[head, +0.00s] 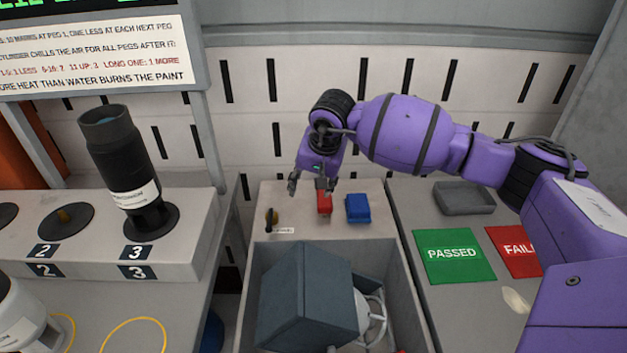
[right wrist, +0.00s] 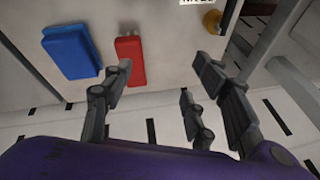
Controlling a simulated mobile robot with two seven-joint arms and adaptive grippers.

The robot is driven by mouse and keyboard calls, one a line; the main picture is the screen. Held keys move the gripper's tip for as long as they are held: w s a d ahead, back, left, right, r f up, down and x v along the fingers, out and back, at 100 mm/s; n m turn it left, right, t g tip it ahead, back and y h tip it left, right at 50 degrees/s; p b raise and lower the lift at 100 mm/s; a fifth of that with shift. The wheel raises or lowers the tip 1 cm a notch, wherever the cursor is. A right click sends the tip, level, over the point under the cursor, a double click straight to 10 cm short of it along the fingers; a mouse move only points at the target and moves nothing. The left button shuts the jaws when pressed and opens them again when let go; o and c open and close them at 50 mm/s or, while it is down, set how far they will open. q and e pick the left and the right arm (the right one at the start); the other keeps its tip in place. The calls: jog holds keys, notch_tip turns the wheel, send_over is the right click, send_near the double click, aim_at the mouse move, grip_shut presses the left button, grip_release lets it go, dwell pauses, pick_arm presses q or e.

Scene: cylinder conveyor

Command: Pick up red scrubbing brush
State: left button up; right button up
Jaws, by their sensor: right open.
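The red scrubbing brush (head: 324,204) lies on the white shelf behind the grey bin, between a blue brush and a small dark and yellow item. In the right wrist view the red brush (right wrist: 130,60) is just beyond one finger, left of the space between the fingers. My right gripper (head: 312,187) is open and empty, pointing down at the brush, with its fingers spread. It also shows in the right wrist view (right wrist: 165,75). I cannot tell whether a fingertip touches the brush. My left gripper is not in view.
The blue brush (head: 358,208) lies close to the right of the red one. The yellow item (head: 271,219) has a tag. A bin (head: 402,290) in front holds a large dark box. A grey tray (head: 464,198) and a green PASSED mat (head: 454,257) are at the right.

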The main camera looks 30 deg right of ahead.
aim_at(324, 203)
jog(key=d+n+h, duration=0.1)
jog(key=d, duration=0.1)
jog(key=d+n, duration=0.1)
jog(key=d, duration=0.1)
jog(key=shift+r+n+h, duration=0.1)
jog(key=shift+n+h, duration=0.2)
jog(key=shift+h, duration=0.1)
jog(key=shift+s+a, duration=0.1)
jog(key=shift+a, duration=0.1)
jog(key=shift+a+f+n, duration=0.2)
jog(key=shift+n, duration=0.1)
jog(key=x, duration=0.7)
jog(key=shift+d+f, duration=0.15)
jog(key=shift+f, duration=0.05)
jog(key=shift+f, duration=0.2)
jog(key=c, duration=1.3)
